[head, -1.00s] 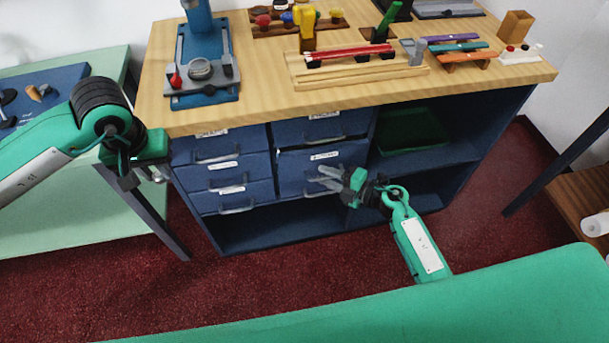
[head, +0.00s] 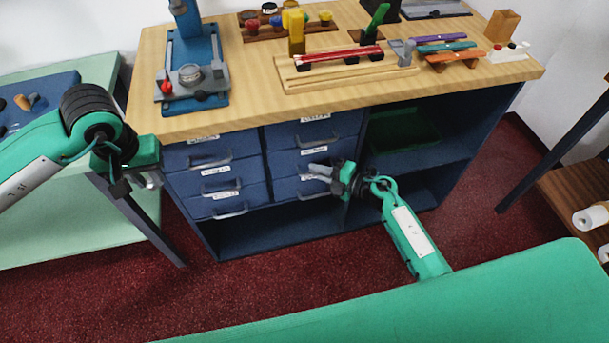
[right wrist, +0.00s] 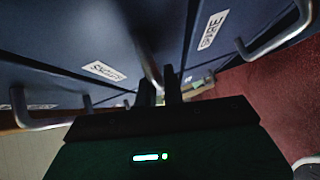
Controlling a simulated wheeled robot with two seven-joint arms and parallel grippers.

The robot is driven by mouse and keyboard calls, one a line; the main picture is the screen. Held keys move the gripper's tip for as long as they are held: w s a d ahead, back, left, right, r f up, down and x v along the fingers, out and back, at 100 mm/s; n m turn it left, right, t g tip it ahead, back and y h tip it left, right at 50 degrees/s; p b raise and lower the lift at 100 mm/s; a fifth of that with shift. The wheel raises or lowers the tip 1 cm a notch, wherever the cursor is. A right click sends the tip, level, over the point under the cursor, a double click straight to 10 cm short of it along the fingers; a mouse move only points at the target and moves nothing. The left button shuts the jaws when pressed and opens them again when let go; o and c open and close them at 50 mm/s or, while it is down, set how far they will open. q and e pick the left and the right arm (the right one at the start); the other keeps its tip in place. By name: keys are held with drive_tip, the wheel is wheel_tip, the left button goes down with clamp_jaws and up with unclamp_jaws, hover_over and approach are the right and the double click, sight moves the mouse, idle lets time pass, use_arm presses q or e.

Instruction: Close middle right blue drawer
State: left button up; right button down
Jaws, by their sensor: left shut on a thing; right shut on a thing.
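The middle right blue drawer (head: 287,164) is in the right column under the wooden counter. It looks about flush with the drawers around it. My right gripper (head: 318,172) is in front of it, shut on its handle, which is mostly hidden by the fingers. In the right wrist view, my right gripper's dark fingers (right wrist: 160,90) close on a pale handle bar (right wrist: 148,62). My left gripper (head: 148,180) hangs left of the cabinet, away from the drawers. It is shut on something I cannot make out.
The left drawer column (head: 212,176) stands beside the right one. An open shelf with a green bin (head: 405,132) is to the right. Tools and stands cover the counter (head: 250,115). A pale green table (head: 60,230) is at left. Red carpet lies in front.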

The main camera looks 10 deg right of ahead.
use_arm(q)
drive_tip(key=shift+s, duration=0.1)
use_arm(e)
drive_tip(key=shift+w+d, duration=0.1)
drive_tip(key=shift+r, duration=0.1)
drive_tip(key=c, duration=1.5)
unclamp_jaws()
drive_tip(key=shift+w, duration=0.15)
use_arm(q)
drive_tip(key=shift+r, duration=0.2)
use_arm(e)
drive_tip(key=v, duration=1.2)
drive_tip(key=shift+f, duration=0.2)
